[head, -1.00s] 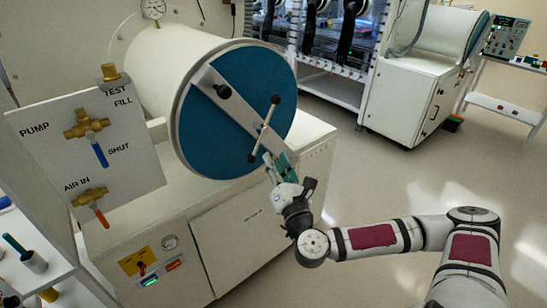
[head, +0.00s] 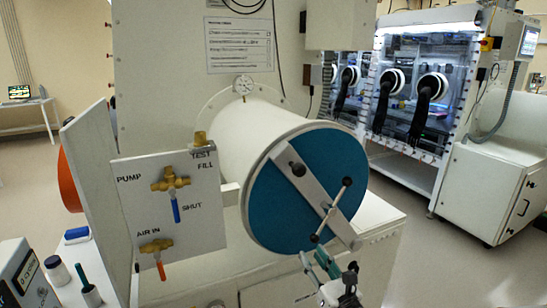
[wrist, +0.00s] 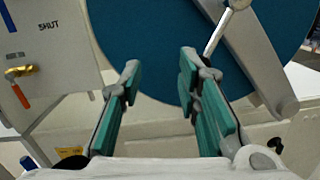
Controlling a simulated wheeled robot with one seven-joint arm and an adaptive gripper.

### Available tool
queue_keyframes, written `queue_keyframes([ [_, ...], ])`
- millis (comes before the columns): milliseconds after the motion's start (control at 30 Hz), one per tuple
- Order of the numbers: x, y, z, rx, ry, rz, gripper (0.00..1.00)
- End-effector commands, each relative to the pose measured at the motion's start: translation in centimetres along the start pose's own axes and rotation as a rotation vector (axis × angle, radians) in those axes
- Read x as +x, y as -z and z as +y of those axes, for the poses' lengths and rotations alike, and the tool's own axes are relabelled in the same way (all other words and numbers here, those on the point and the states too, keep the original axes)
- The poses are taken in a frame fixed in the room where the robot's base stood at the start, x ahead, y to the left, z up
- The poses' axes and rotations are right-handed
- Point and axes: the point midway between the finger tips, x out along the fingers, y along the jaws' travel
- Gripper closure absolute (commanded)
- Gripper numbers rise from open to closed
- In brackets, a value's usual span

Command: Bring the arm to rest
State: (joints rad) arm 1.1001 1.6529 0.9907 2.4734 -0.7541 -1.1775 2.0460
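My gripper (head: 314,264) is at the lower edge of the head view, just below and in front of the round blue door (head: 275,205) of the white antechamber. In the wrist view my gripper (wrist: 160,85) has its two teal-padded fingers spread apart with nothing between them. The door's T-bar handle (head: 331,210) slants across a grey clamp strap (head: 310,190). In the wrist view the handle's rod (wrist: 217,32) ends behind the right fingertip; I cannot tell whether they touch. Most of my arm is out of the head view.
A valve panel (head: 205,235) with brass valves and blue and red levers stands left of the antechamber (head: 235,140). Another glovebox (head: 430,95) with black gloves stands at the back right. Open floor (head: 420,240) lies between.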

Motion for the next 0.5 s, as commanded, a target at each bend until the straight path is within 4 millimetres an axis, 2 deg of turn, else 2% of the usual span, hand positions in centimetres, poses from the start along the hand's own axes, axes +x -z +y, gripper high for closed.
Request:
queue_keyframes([
  [33,0.0,1.1,1.3,-0.107,-0.074,0.057,0.69],
  [100,-0.3,2.7,2.8,-0.244,-0.167,0.13,0.69],
  [200,-1.1,5.0,4.2,-0.439,-0.299,0.228,0.69],
  [333,-2.5,7.4,4.9,-0.686,-0.464,0.341,0.69],
  [500,-4.8,9.4,4.1,-0.995,-0.668,0.471,0.69],
])
